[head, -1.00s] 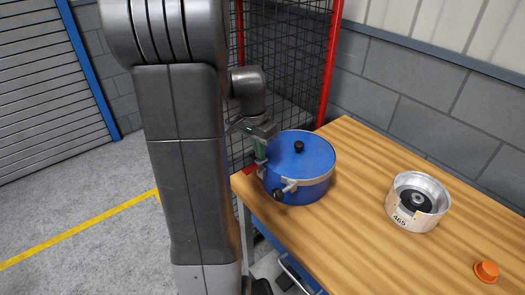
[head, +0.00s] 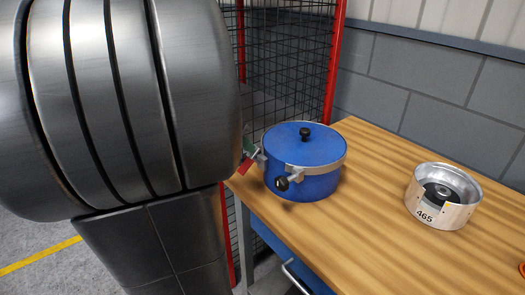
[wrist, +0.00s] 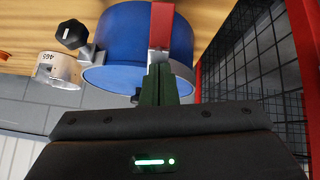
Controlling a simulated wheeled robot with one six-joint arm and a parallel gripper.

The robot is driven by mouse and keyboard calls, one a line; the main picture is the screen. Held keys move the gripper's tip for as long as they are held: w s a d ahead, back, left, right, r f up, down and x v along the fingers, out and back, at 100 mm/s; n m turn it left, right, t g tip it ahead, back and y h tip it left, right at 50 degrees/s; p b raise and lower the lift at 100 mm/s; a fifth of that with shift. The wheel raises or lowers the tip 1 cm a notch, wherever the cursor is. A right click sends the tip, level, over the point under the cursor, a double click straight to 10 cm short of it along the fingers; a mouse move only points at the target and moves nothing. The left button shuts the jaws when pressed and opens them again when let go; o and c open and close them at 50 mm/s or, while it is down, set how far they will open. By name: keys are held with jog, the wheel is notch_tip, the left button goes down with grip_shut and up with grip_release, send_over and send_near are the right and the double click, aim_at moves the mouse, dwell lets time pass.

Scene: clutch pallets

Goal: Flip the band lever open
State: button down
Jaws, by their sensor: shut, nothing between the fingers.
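A blue round pot (head: 302,180) with a silver band (head: 325,164) around its rim stands on the wooden table. A red lever (head: 244,167) sticks out at the band's left side by a silver bracket (head: 262,158). In the wrist view the red lever (wrist: 161,24) runs from the band toward the top edge. My gripper (wrist: 158,75) is shut and empty, its dark green fingertips close to the lever's band end; I cannot tell whether they touch it. In the head view my arm hides most of the gripper. A black knob (head: 282,184) sits on a silver clamp at the pot's front.
A silver and wooden ring-shaped part (head: 443,197) marked 465 stands to the right on the table. A black mesh fence (head: 290,70) with red posts (head: 334,60) rises behind the pot. The table (head: 370,230) is clear between the pot and the ring part.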

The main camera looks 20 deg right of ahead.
aim_at(249, 159)
jog(key=shift+s+a+f+t+h+b, duration=0.25)
jog(key=shift+a+f+h+b, duration=0.5)
jog(key=shift+b, duration=1.45)
jog(key=shift+s+a+f+t+h+b, duration=0.15)
jog(key=shift+a+f+t+h+b, duration=0.2)
jog(key=shift+h+b, duration=1.3)
jog(key=shift+a+f+y+b, duration=0.1)
jog(key=shift+y+b, duration=0.5)
jog(key=shift+b, duration=0.55)
jog(key=shift+s+a+f+b, duration=0.1)
jog(key=shift+a+b, duration=0.05)
jog(key=shift+b, duration=0.3)
notch_tip(249, 159, up, 5)
jog(key=w+p, duration=0.1)
jog(key=p, duration=0.2)
jog(key=f+v, duration=0.1)
jog(key=v, duration=0.8)
jog(key=shift+a, duration=0.25)
jog(key=shift+s+d+f, duration=0.1)
jog(key=shift+s, duration=0.05)
